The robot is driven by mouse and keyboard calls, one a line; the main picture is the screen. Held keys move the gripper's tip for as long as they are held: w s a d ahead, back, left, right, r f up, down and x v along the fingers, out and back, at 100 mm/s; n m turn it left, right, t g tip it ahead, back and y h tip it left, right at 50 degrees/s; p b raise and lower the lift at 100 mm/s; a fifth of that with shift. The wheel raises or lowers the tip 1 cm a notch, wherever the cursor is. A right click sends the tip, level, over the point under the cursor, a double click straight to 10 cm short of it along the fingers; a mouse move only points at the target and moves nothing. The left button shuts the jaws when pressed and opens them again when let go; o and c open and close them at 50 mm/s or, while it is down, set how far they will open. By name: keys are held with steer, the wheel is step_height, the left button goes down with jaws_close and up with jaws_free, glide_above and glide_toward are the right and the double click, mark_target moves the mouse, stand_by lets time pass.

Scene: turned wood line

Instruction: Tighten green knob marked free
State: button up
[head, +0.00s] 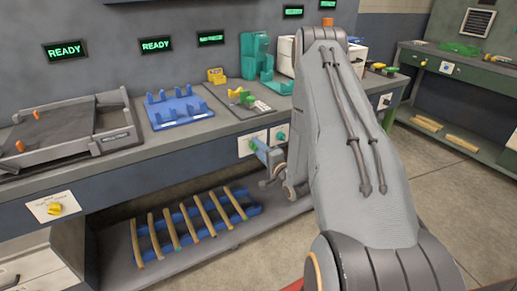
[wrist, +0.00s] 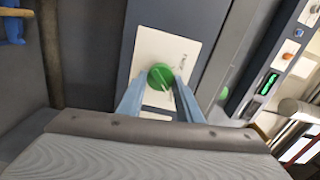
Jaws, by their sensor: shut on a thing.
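The green knob (wrist: 161,76) sits on a white plate (wrist: 152,44) on the grey bench front in the wrist view. A small dark label on the plate is too small to read. My gripper (wrist: 160,88) has one blue-grey finger on each side of the knob and is shut on it. In the head view my gripper (head: 257,150) is at the bench front, at the white plate (head: 244,147). My arm and fingers cover part of that plate there. A second plate with a teal knob (head: 281,136) is just to its right.
A yellow knob (head: 54,209) is on the bench front at the left. Blue (head: 176,112) and teal (head: 250,62) fixtures stand on the bench top. Below, a blue rack (head: 186,236) holds several wooden sticks. Floor is open at the right.

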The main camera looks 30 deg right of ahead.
stand_by(0.4)
steer(key=o, duration=1)
steer(key=shift+o, duration=0.2)
steer(key=s+b, duration=0.1)
steer(key=s, duration=0.7)
steer(key=shift+d, duration=0.15)
steer(key=shift+w, duration=0.1)
